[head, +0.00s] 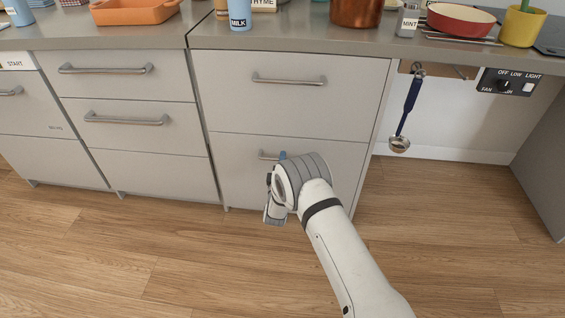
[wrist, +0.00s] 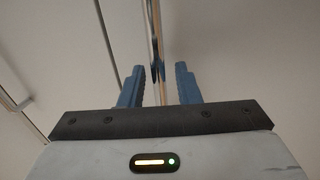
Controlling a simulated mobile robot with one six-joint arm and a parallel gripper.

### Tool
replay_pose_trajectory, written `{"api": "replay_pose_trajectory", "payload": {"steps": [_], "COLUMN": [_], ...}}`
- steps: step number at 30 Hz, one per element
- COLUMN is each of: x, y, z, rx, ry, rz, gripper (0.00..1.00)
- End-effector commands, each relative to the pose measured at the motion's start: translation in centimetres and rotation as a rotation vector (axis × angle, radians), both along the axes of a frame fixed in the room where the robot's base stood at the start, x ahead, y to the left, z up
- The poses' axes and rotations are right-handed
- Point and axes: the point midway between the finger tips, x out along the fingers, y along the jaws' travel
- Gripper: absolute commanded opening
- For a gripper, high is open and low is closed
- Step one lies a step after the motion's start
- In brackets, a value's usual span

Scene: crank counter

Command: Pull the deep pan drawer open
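The right cabinet has two deep light-grey drawers, an upper drawer (head: 290,104) and a lower drawer (head: 235,165), both closed. My gripper is in front of the lower one, and my wrist hides part of its front. The left end of the lower drawer's bar handle (head: 267,155) shows beside a bit of blue finger. In the wrist view, my gripper (wrist: 159,68) has its two blue fingers apart. The handle bar (wrist: 156,25) runs between them, with a gap on each side. The upper drawer's handle (head: 289,79) is free.
A cabinet with shallower drawers (head: 125,85) stands to the left. A ladle (head: 405,115) hangs at the right under the counter (head: 330,40), near a switch panel (head: 508,83). Pans, cups and jars stand on the counter. The wooden floor (head: 130,250) in front is clear.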

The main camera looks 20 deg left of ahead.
Motion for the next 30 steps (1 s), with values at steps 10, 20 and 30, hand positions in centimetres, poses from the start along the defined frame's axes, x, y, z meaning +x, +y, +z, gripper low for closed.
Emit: {"api": "replay_pose_trajectory", "payload": {"steps": [10,20,30], "x": [0.72,0.73,0.75], "y": [0.09,0.05,0.02], "z": [0.2,0.2,0.17], "rx": [0.0,0.0,0.0], "ry": [0.0,0.0,0.0], "rz": [-0.001,-0.001,-0.001], "gripper": [0.3,0.04,0.0]}}
